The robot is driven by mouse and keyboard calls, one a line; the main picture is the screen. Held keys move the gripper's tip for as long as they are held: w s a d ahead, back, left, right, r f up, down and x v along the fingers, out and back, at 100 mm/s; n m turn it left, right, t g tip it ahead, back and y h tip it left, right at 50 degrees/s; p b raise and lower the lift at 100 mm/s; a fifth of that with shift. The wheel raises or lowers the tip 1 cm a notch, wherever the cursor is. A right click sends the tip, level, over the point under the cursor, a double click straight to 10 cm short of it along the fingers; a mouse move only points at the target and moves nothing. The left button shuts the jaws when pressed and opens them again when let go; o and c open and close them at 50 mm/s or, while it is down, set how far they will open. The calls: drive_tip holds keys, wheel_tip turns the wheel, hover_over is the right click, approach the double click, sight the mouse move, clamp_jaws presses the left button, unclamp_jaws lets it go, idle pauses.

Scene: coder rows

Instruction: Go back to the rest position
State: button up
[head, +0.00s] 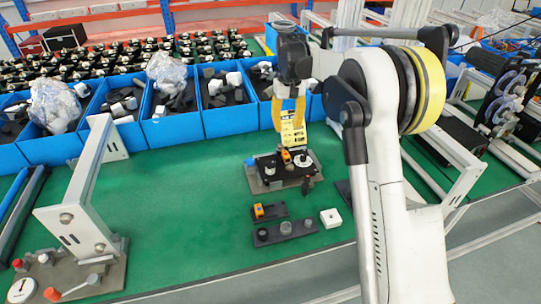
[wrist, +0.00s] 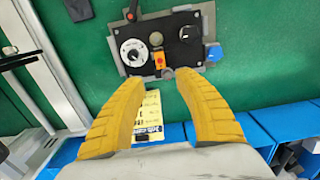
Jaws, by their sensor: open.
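My gripper (head: 288,122) hangs in the head view between the blue bins and a black fixture plate (head: 270,181). Its two yellow fingers are spread apart, and it also shows in the wrist view (wrist: 157,78) with nothing between the fingertips. The fixture plate (wrist: 190,46) lies beyond the fingertips in the wrist view. It carries a white dial (wrist: 132,50) and an orange block (wrist: 160,61). A yellow label card (head: 293,134) stands behind the plate; it shows between the fingers in the wrist view (wrist: 150,108).
Blue bins (head: 230,121) with dark and white parts line the back. A grey bracket stand (head: 85,190) is at left. A small tray with grey parts (head: 272,238) and a white block (head: 331,218) lie in front. The green table middle-left (head: 180,220) is clear.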

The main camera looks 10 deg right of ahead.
drive_tip(key=s+a+r+t, duration=0.1)
drive_tip(key=s+r+t, duration=0.1)
drive_tip(key=s+r, duration=0.55)
drive_tip(key=s+a+r+t, duration=0.2)
drive_tip(key=s+r, duration=0.2)
drive_tip(key=s, duration=0.7)
drive_tip(key=s+a+f+t, duration=0.1)
drive_tip(key=s+f+t, duration=0.2)
drive_tip(key=s, duration=1.4)
wheel_tip(320, 180, down, 3)
drive_tip(key=shift+a+f, duration=0.15)
drive_tip(key=shift+f, duration=0.05)
